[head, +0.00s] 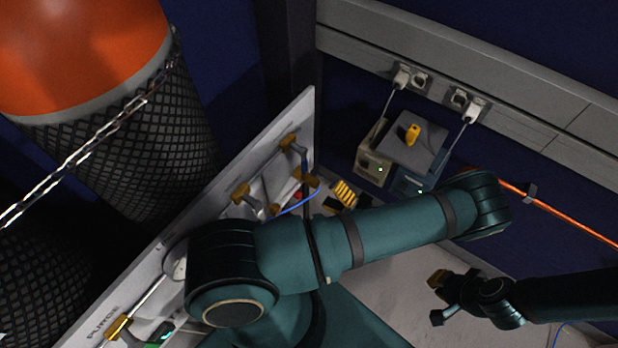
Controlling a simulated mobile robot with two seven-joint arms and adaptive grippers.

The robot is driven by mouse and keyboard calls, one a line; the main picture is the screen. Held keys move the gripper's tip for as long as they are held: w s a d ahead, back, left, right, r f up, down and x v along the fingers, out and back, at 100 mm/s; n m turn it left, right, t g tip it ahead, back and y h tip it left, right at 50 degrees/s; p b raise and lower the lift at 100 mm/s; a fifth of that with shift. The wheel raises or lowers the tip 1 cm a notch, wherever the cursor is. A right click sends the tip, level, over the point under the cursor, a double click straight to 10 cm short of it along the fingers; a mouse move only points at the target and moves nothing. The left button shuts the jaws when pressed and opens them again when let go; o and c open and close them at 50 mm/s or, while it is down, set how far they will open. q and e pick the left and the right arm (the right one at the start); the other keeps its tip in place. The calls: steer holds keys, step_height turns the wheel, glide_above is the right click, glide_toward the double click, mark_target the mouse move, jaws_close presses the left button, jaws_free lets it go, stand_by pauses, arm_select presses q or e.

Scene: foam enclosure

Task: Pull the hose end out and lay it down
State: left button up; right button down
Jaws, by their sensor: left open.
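My left gripper (346,193) shows past the upper edge of my left arm, with yellow ribbed pads and black fingers, and is open. It is beside the white panel, in front of the grey boxes. A thin blue hose (300,204) curves from the panel toward it; I cannot tell whether they touch. An orange hose (570,222) runs along the right wall, and its upper left part goes behind my arm's elbow. I cannot make out a hose end.
The white panel (200,225) with yellow-ended brackets slants along the left. Behind it stand orange-topped, mesh-wrapped cylinders (80,55) with a chain. Grey boxes (415,150) with cables sit beneath wall sockets (410,78).

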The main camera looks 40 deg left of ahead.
arm_select(q)
steer(key=d, duration=0.3)
steer(key=shift+w+d+f, duration=0.2)
